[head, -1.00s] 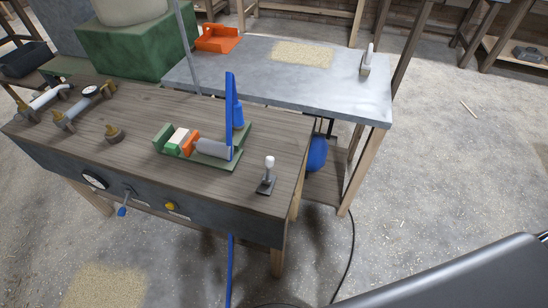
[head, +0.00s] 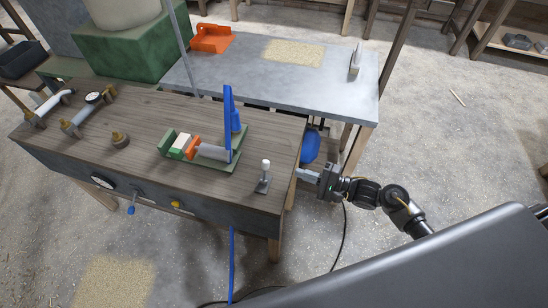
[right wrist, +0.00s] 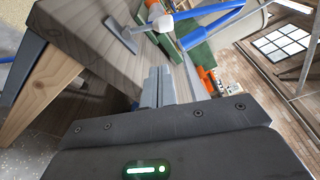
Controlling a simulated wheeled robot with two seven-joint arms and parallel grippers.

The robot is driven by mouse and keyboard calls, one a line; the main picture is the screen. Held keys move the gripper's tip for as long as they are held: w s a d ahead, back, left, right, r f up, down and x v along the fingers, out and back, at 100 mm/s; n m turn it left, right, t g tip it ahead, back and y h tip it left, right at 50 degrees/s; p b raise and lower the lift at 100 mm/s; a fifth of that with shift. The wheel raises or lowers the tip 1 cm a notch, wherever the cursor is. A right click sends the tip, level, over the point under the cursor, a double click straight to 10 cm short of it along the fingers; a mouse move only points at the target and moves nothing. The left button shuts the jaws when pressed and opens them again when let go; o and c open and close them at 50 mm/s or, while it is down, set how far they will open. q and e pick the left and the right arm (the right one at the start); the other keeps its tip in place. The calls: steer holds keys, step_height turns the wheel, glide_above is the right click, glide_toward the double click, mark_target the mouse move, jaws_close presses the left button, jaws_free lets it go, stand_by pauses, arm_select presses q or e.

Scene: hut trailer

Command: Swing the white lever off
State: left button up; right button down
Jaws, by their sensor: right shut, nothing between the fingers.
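A small lever with a white knob (head: 265,168) stands upright on a dark base plate near the front right corner of the wooden bench (head: 135,150). The same white knob (right wrist: 163,23) shows at the top of the right wrist view, beyond my fingers. My right gripper (head: 302,173) is at the bench's right edge, right of the lever and apart from it, its fingers pointing left. In the right wrist view its fingers (right wrist: 158,88) are together with nothing between them. My left gripper is not in view.
A green fixture with orange and white blocks and a tall blue bar (head: 228,120) stands behind the lever. Pipes with white handles and a gauge (head: 93,97) are at the bench's left. A grey metal table (head: 330,85) stands behind, with a blue round object (head: 310,146) below.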

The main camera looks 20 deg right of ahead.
mark_target(265, 171)
steer(key=shift+a+r+y, duration=0.15)
steer(key=shift+r+y, duration=0.15)
steer(key=shift+r, duration=0.45)
steer(key=p+x, duration=0.1)
steer(key=x, duration=0.9)
steer(key=shift+f+p, duration=0.2)
steer(key=shift+p, duration=0.2)
